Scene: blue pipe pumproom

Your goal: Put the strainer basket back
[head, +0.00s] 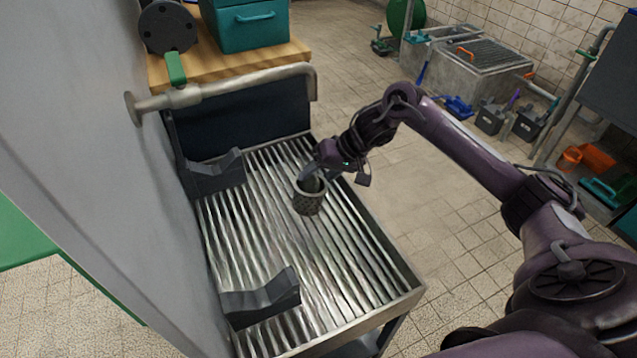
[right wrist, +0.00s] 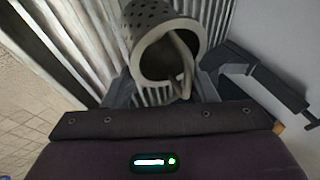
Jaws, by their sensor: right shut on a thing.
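The strainer basket (head: 309,197) is a small grey perforated cylinder with an open end and a loop handle. It is over the ribbed metal drainer top in the head view. My right gripper (head: 316,174) is shut on the basket at its upper end. In the right wrist view the basket (right wrist: 165,45) hangs ahead of the gripper, its open end facing the camera and the curved handle inside its rim. I cannot tell if the basket touches the ribs. My left gripper is not in view.
Two dark cradles, one far (head: 214,175) and one near (head: 262,298), stand on the ribbed drainer top (head: 340,280). A bent pale pipe with a green-handled valve (head: 176,68) juts from the grey wall above its far end. A teal toolbox (head: 250,25) sits on a wooden top behind.

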